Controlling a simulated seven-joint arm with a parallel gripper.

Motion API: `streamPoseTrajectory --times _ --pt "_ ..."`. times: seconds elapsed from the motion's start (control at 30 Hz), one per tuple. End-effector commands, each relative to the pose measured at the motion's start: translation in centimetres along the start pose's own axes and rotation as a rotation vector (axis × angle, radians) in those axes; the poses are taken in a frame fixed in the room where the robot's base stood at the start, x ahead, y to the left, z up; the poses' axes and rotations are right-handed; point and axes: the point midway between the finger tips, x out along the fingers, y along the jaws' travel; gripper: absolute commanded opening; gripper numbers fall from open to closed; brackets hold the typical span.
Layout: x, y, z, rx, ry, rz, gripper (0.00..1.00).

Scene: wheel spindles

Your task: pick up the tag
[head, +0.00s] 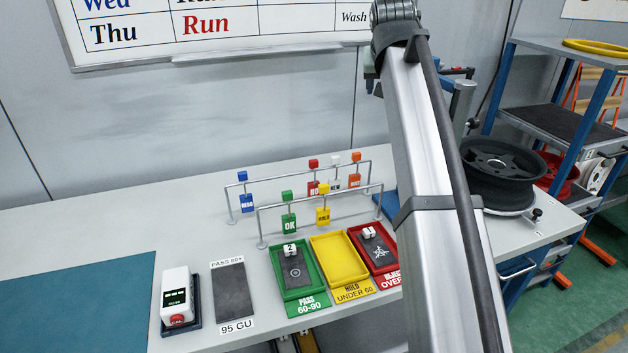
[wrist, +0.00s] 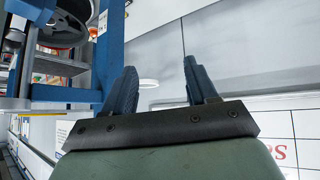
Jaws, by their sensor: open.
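Several coloured tags with cube tops hang on two low wire rails on the bench in the head view. On the rear rail are a blue tag (head: 247,203), a red tag (head: 313,188), a white tag (head: 336,184) and an orange tag (head: 355,181). On the front rail are a green OK tag (head: 289,224) and a yellow HOLD tag (head: 323,216). The front rail partly covers the red and white ones. My gripper (wrist: 160,72) shows only in the wrist view, open and empty, with no tag between or near its fingers.
Green (head: 313,294), yellow (head: 340,260) and red (head: 389,268) trays stand before the rails; green and red hold dark plates. A white meter (head: 175,296) and grey plate (head: 233,291) lie left. A wheel (head: 497,175) is right. My arm hides part of the bench.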

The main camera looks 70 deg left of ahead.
Motion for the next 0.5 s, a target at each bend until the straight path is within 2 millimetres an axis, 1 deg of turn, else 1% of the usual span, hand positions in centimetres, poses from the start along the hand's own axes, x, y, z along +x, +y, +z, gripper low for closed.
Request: streamPoseTrajectory --times 0.03,0.1,0.2,0.3,0.33,0.4,0.5 --pt "2.0 -3.7 0.2 -0.068 -0.084 -0.054 0.57" --pt "3.8 -7.8 1.6 -0.158 -0.188 -0.126 0.57" --pt "5.2 -12.2 3.3 -0.26 -0.296 -0.209 0.57" --pt "5.9 -14.8 4.5 -0.326 -0.361 -0.262 0.57" --pt "6.0 -15.3 4.8 -0.338 -0.374 -0.273 0.57" --pt "6.3 -16.0 5.2 -0.357 -0.391 -0.289 0.57" --pt "6.7 -16.3 5.7 -0.364 -0.398 -0.295 0.57"
